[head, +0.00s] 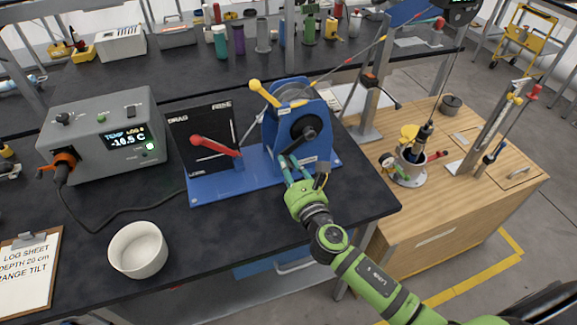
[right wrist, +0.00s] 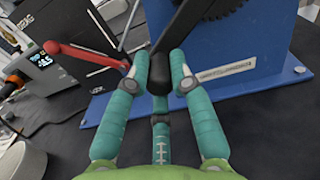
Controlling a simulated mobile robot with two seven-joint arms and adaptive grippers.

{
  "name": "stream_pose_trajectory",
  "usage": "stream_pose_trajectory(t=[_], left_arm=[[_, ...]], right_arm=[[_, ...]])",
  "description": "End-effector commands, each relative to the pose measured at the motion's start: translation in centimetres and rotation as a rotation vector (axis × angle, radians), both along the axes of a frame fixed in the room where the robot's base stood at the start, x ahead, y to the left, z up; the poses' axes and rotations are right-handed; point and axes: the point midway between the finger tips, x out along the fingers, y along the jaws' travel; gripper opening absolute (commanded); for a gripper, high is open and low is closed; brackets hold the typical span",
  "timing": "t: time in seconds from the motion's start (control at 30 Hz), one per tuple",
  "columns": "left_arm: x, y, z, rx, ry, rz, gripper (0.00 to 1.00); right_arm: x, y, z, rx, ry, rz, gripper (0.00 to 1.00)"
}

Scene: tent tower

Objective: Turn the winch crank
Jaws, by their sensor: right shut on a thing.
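The blue winch (head: 291,130) stands on a blue base plate (head: 226,191) on the dark bench. Its black crank (head: 303,131) is on the side facing me, with the arm pointing down. My right gripper (head: 290,170) reaches in from the lower right, at the crank's lower end. In the right wrist view, the teal fingers (right wrist: 159,76) are shut on the black crank knob (right wrist: 159,78), one on each side. The crank arm (right wrist: 180,28) runs up and to the right from the knob. My left gripper is not in view.
A red-handled lever (head: 214,145) and a black DRAG panel (head: 199,135) stand left of the winch. A yellow-knobbed lever (head: 264,93) rises from its top. A grey readout box (head: 105,135), white bowl (head: 138,249) and clipboard (head: 28,270) are further left.

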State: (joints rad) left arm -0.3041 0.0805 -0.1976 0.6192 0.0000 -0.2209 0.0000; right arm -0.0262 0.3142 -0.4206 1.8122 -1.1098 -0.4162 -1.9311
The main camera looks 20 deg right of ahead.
Motion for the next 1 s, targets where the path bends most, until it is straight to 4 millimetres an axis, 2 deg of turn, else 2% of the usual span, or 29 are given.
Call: stream_pose_trajectory(t=[0.33,0.67,0.7,0.77,1.0], left_arm=[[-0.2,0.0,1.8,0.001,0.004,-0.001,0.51],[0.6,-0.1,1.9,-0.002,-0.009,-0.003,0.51],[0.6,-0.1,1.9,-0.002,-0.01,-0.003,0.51],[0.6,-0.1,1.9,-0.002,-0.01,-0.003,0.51],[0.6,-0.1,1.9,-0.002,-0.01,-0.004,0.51]], right_arm=[[-0.1,1.5,3.1,0.373,0.013,0.003,0.0],[-0.1,1.6,3.2,0.42,0.014,0.005,0.0],[-0.1,1.6,3.2,0.419,0.014,0.005,0.27],[-0.1,1.6,3.2,0.419,0.014,0.005,0.47],[-0.1,1.5,3.2,0.417,0.014,0.003,0.47]])
